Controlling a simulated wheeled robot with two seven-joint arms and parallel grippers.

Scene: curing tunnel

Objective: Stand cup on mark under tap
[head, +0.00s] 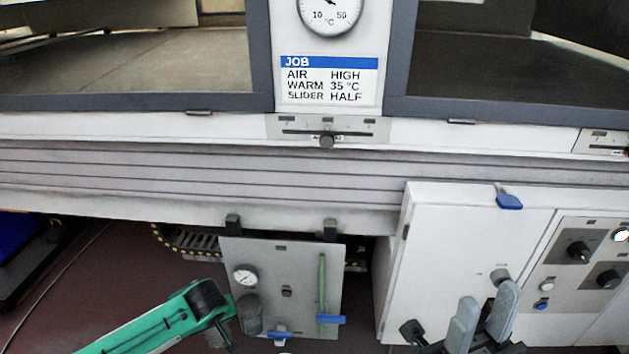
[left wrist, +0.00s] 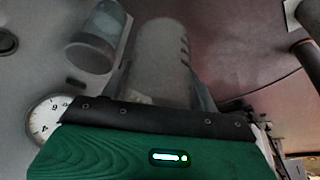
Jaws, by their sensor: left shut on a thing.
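A grey see-through cup (left wrist: 163,55) with dark marks down one side is between my left gripper's fingers (left wrist: 162,88) in the left wrist view, and the gripper is shut on it. In the head view my green left arm reaches in at the lower left; its fingers and the cup do not show clearly. A grey panel (head: 285,260) carries small blue-handled valves (head: 280,334) at its lower edge; I cannot tell which is the tap. The mark is not visible. My right gripper (head: 487,305) has its grey fingers apart, empty, before the white cabinet.
The panel also bears a round gauge (head: 245,275), a grey bowl (head: 250,314) and a green tube (head: 322,280). A white cabinet (head: 450,240) with knobs stands to the right. The tunnel's long ledge (head: 150,170) runs above. Dark red floor lies below left.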

